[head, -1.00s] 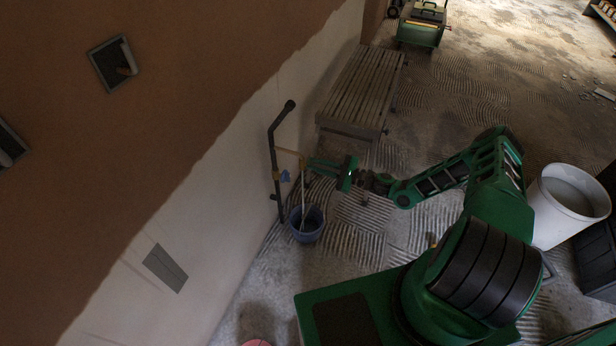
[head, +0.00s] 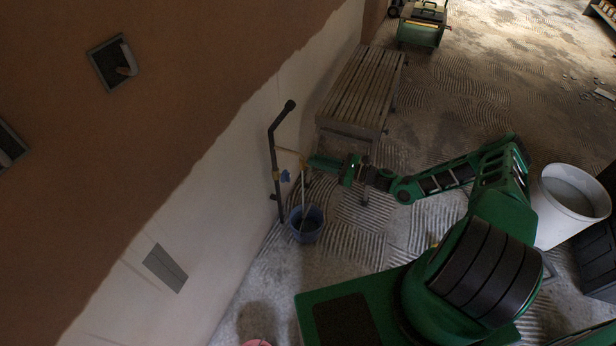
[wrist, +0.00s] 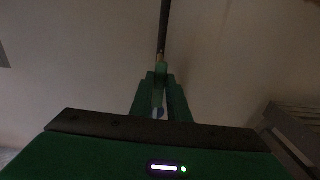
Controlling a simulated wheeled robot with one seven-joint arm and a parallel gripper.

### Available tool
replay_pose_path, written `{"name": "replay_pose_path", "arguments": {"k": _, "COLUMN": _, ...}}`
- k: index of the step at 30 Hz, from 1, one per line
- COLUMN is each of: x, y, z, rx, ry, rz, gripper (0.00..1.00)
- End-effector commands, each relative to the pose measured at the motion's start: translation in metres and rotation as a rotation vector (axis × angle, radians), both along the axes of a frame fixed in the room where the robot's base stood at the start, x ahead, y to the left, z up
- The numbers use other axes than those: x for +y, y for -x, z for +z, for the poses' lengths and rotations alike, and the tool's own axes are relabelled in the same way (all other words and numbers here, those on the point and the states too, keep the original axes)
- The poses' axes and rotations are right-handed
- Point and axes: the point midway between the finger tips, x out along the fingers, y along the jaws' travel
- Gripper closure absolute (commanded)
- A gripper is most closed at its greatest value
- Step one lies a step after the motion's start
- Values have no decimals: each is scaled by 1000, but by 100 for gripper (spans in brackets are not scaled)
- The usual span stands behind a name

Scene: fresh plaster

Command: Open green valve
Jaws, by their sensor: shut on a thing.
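A dark vertical pipe (head: 273,150) stands against the wall, with a thin brass branch (head: 289,152) reaching right towards my gripper. A blue handle (head: 285,176) sits on the pipe's fittings, just left of the gripper. My gripper (head: 309,162) is at the end of the branch, its green fingers shut on the valve there. The green valve itself is mostly hidden by the fingers and hard to tell from them. In the wrist view my gripper (wrist: 160,80) points at the pipe (wrist: 164,28), and a little blue shows between the fingers.
A blue bucket (head: 307,226) stands on the floor below the branch, with a pale stick-like thing rising from it. A slatted bench (head: 362,85) stands behind the gripper along the wall. A white bucket (head: 570,205) is at the right. Open floor lies between.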

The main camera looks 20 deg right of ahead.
Motion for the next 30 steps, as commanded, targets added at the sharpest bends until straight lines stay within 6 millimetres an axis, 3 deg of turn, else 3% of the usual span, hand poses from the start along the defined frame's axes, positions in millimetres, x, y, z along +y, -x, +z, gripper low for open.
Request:
{"name": "replay_pose_path", "arguments": {"k": 4, "x": 1, "y": 1, "z": -1, "rx": 3, "ry": 0, "rz": 2, "gripper": 100}}
{"name": "replay_pose_path", "arguments": {"k": 5, "x": 1, "y": 1, "z": -1, "rx": 3, "ry": 0, "rz": 2, "gripper": 78}}
{"name": "replay_pose_path", "arguments": {"k": 6, "x": 1, "y": 1, "z": -1, "rx": 1, "ry": 0, "rz": 2, "gripper": 69}}
{"name": "replay_pose_path", "arguments": {"k": 17, "x": -3, "y": 2, "z": 0, "rx": -2, "ry": 1, "rz": -1, "gripper": 69}}
{"name": "replay_pose_path", "arguments": {"k": 30, "x": -40, "y": 28, "z": 1, "rx": -4, "ry": 2, "rz": -3, "gripper": 69}}
